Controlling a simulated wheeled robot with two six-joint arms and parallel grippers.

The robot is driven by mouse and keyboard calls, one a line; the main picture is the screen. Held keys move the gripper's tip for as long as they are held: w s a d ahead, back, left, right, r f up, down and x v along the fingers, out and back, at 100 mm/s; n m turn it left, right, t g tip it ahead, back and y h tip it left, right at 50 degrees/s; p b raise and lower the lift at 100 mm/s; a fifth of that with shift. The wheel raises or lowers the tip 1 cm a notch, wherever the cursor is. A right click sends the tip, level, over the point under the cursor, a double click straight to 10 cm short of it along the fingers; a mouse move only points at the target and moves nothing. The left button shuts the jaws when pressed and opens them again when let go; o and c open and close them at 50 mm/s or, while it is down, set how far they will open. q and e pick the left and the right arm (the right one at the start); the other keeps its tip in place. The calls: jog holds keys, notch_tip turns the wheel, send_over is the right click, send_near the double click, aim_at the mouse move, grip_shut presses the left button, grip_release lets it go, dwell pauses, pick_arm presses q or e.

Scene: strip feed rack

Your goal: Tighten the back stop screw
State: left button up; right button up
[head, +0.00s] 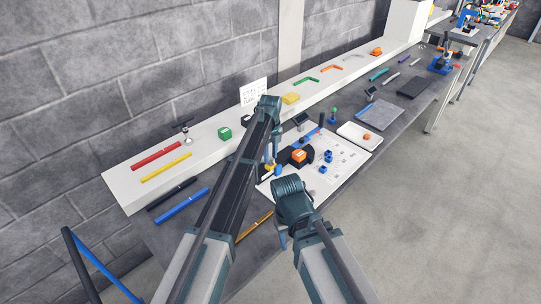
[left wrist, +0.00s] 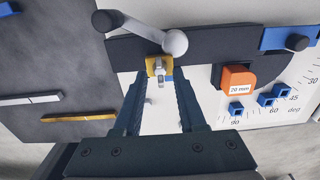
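A small metal screw (left wrist: 160,75) sits at a yellow block (left wrist: 151,66) on the dark bar (left wrist: 205,47) in the left wrist view. I take it for the back stop screw. A grey lever with a ball end (left wrist: 174,42) lies just beyond it. My left gripper (left wrist: 160,82) is open, its two fingers on either side of the screw with gaps showing. In the head view, my left gripper (head: 270,166) is over the left part of the white board (head: 350,158). My right arm is at the front of the board; its fingers are hidden.
An orange block marked 20 mm (left wrist: 238,80) and several blue pieces (left wrist: 236,108) stand right of the screw by the angle scale. A blue block with a dark knob (left wrist: 296,41) is farther right. A white shelf (head: 125,185) with coloured parts runs behind.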

pick_arm(q)
notch_tip(320, 180, up, 13)
jog(key=p, duration=1.2)
jog(key=s+a+n, duration=0.5)
jog(key=s+n, duration=0.4)
jog(key=s, duration=0.1)
jog(key=s+a+n, duration=0.6)
jog(key=s+n, duration=0.3)
jog(key=s, duration=0.2)
jog(key=s+a+n, duration=0.5)
jog(key=s+n, duration=0.4)
jog(key=s, duration=0.1)
jog(key=s+d+f+m+y+b, duration=0.1)
jog(key=s+d+f+m+b, duration=0.2)
jog(key=d+f+b, duration=0.6)
jog(key=shift+s+d+f+m, duration=0.3)
jog(key=shift+s+d, duration=0.35)
jog(key=shift+s, duration=0.45)
dwell(0.5)
